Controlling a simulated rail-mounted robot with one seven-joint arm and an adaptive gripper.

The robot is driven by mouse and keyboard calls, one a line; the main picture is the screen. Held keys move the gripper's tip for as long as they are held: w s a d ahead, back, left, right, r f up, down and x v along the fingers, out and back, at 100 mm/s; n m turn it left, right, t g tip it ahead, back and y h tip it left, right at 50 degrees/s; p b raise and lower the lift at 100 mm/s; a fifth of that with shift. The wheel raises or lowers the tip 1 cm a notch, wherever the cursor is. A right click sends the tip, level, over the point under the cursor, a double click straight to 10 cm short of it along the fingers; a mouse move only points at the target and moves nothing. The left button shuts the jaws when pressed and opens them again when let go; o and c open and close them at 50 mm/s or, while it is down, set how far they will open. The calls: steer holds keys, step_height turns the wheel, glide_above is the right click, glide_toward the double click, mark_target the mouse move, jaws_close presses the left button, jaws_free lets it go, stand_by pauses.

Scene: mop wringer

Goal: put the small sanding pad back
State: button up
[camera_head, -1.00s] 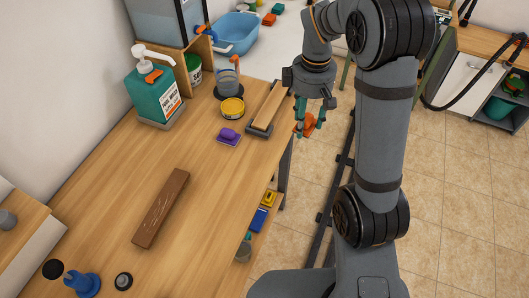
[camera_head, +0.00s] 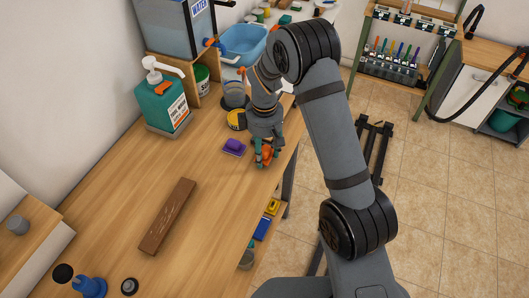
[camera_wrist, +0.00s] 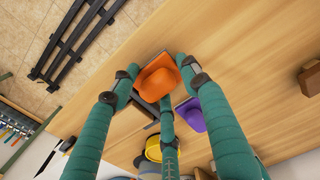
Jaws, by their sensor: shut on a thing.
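My gripper (camera_head: 265,160) has teal fingers and is shut on an orange sanding pad (camera_head: 264,154), over the right part of the workbench (camera_head: 115,180). In the wrist view the orange pad (camera_wrist: 162,78) sits between the fingers, with a grey base edge showing behind it. I cannot tell whether it touches the bench. A purple pad (camera_head: 234,146) lies on the bench just left of my gripper. It also shows in the wrist view (camera_wrist: 191,115).
A yellow tub (camera_head: 236,120) stands behind the purple pad. A green bottle (camera_head: 163,100) stands at the back left. A brown plank (camera_head: 167,215) lies in front; the bench between is clear. Yellow (camera_head: 272,207) and blue (camera_head: 261,228) items sit on a shelf below the right edge.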

mark_target(264, 150)
steer(key=shift+f, duration=0.7)
steer(key=shift+f, duration=0.25)
steer(key=o, duration=1.2)
steer(key=shift+r, duration=0.1)
steer(key=shift+o, duration=0.2)
steer(key=shift+r, duration=0.1)
step_height(264, 150, up, 12)
steer(key=shift+r+b, duration=0.1)
steer(key=shift+b, duration=0.6)
